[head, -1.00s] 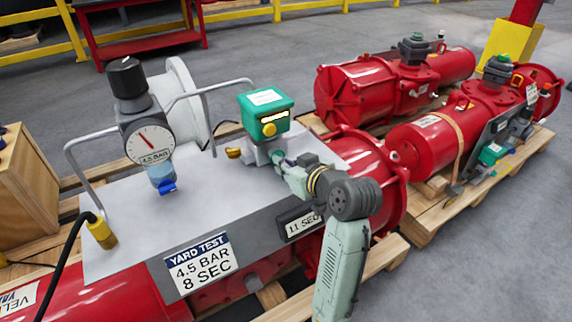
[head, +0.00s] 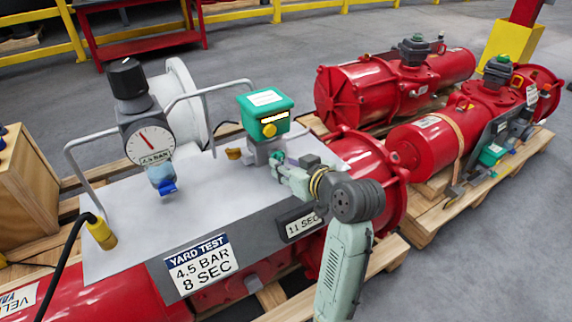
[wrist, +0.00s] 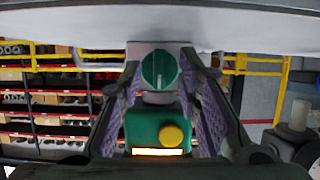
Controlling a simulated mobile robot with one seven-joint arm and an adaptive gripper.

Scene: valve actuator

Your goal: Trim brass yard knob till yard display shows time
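The brass knob (head: 234,153) juts from the left side of a small grey block under a green box. The yard display (head: 300,225) on the bench's front face reads 11 SEC. The yard test placard (head: 201,263) reads 4.5 BAR, 8 SEC. My gripper (head: 279,160) is at the block's right side, opposite the brass knob. In the wrist view, my gripper (wrist: 160,70) has its fingers apart, one on each side of a round green knob (wrist: 160,68) with a white line. I cannot tell whether they touch it. The brass knob is not visible there.
The green box (head: 265,108) has a yellow button (head: 269,130) and a lit strip. A gauge (head: 149,143) with a BAR readout stands left of it. Metal handles (head: 88,143) rise from the bench top (head: 130,225). Red cylinders (head: 390,85) lie on pallets at right.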

